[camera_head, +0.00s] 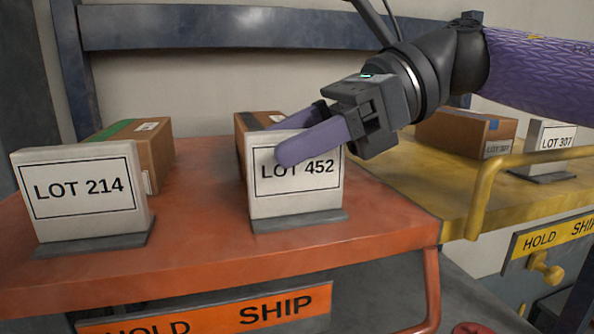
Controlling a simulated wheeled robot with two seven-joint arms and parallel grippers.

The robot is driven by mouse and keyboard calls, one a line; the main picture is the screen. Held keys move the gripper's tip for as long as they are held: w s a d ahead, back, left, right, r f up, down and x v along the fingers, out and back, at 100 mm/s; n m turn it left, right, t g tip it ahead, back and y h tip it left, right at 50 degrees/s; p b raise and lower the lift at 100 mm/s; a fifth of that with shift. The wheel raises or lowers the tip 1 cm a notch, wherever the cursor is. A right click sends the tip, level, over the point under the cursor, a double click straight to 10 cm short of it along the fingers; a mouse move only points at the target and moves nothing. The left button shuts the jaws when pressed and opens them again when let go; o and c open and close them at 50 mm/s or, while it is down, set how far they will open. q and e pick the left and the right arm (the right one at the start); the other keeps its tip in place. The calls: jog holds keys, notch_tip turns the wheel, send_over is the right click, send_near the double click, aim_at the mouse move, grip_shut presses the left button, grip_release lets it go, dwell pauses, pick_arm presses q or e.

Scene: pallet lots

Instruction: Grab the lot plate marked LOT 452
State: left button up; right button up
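The LOT 452 plate (295,192) is a white upright plate with a black-framed label. It stands in a dark grey base on the orange surface, in the middle of the head view. My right gripper (292,138) reaches in from the upper right and straddles the plate's top edge. One purple finger is in front of the label and covers part of the lettering; the other is behind the plate. Whether the fingers press on the plate cannot be told. The plate looks upright in its base. My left gripper is not in view.
A LOT 214 plate (82,195) stands at left on the orange surface (190,245). Cardboard boxes stand behind both plates (152,150) (240,130). At right, a yellow surface (420,180) with a raised rail (484,190) holds a box (460,133) and a LOT 307 plate (548,150).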

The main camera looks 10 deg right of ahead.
jog(key=shift+w, duration=0.15)
grip_shut()
